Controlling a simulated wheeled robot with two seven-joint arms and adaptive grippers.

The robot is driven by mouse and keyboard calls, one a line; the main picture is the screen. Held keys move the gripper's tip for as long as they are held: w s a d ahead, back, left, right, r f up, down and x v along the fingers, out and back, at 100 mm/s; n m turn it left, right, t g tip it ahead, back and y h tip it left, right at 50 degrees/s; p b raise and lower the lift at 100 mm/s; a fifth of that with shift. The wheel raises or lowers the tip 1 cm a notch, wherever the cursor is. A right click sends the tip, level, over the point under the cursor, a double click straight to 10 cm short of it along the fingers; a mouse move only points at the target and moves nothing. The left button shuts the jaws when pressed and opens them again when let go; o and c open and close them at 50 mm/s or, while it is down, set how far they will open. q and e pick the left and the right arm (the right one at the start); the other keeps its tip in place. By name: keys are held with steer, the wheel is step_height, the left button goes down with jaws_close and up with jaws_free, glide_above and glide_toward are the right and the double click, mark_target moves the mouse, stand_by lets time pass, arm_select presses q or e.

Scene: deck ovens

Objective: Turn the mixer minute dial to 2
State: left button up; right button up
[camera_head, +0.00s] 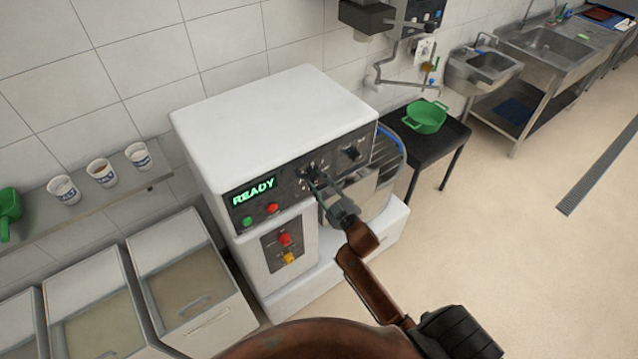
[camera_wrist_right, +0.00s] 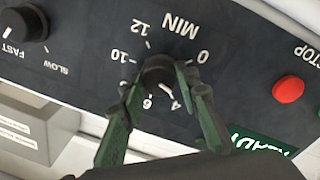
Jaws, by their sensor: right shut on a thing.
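The mixer (camera_head: 280,110) is a white machine with a dark control panel. Its minute dial (camera_wrist_right: 158,72) is a small dark knob ringed by white numbers under the label MIN. The wrist view shows it upside down. My right gripper (camera_head: 316,180) reaches the panel from the front. In the wrist view its two green fingers (camera_wrist_right: 158,88) are shut on the dial, one on each side. The fingers cover some of the numbers, and I cannot tell which number the dial points at. My left gripper is not in view.
The speed knob (camera_head: 352,153), marked slow and fast, sits right of the dial. A lit READY display (camera_head: 254,191), a green button (camera_head: 247,221) and a red button (camera_head: 272,208) are left of it. A black table (camera_head: 446,133) holds a green colander (camera_head: 425,117). Open floor lies right.

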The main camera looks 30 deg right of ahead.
steer(key=shift+f+n+b, duration=0.1)
steer(key=shift+n+b, duration=0.25)
steer(key=shift+n, duration=1.35)
steer(key=o, duration=1.2)
steer(key=shift+c, duration=0.2)
steer(key=s, duration=1.2)
steer(key=shift+d+f, duration=0.15)
steer(key=shift+f, duration=0.1)
